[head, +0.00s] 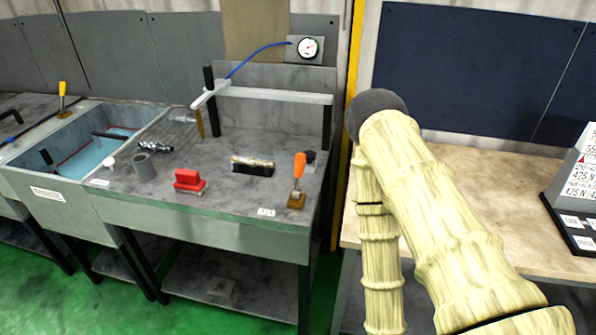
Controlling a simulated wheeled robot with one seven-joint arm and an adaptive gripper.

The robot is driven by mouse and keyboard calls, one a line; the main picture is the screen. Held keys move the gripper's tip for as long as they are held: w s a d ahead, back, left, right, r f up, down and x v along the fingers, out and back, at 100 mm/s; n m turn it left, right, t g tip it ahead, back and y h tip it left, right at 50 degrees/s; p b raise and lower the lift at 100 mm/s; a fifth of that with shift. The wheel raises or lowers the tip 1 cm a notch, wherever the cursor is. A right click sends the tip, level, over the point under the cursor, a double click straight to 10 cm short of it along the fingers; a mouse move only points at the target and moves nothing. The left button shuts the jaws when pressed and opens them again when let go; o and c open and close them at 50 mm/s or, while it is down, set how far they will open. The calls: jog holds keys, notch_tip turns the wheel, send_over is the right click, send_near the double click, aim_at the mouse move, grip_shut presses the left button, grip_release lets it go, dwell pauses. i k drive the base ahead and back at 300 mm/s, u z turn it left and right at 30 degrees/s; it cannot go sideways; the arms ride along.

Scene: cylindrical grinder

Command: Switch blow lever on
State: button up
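A lever with an orange handle (299,166) stands upright, leaning very slightly, on a small brown base near the front right corner of the grey workbench (235,205). A second lever with a yellow handle (62,95) stands at the far left beside the blue basin. No readable label shows which of them is the blow lever. A red block-shaped part (188,181) sits on the bench left of the orange lever. My arm, pale and ribbed, rises at the right, apart from both levers. My gripper does not show.
A pressure gauge (307,47) with a blue hose is at the back. A white bar frame (270,95) crosses the bench. A metal cylinder (252,164) and a grey cup (144,167) lie there. The blue basin (95,152) is left. A wooden table (475,180) is right.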

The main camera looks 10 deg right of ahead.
aim_at(300, 161)
jog(key=u, duration=1.4)
jog(key=k, duration=0.45)
jog(key=z, duration=1.55)
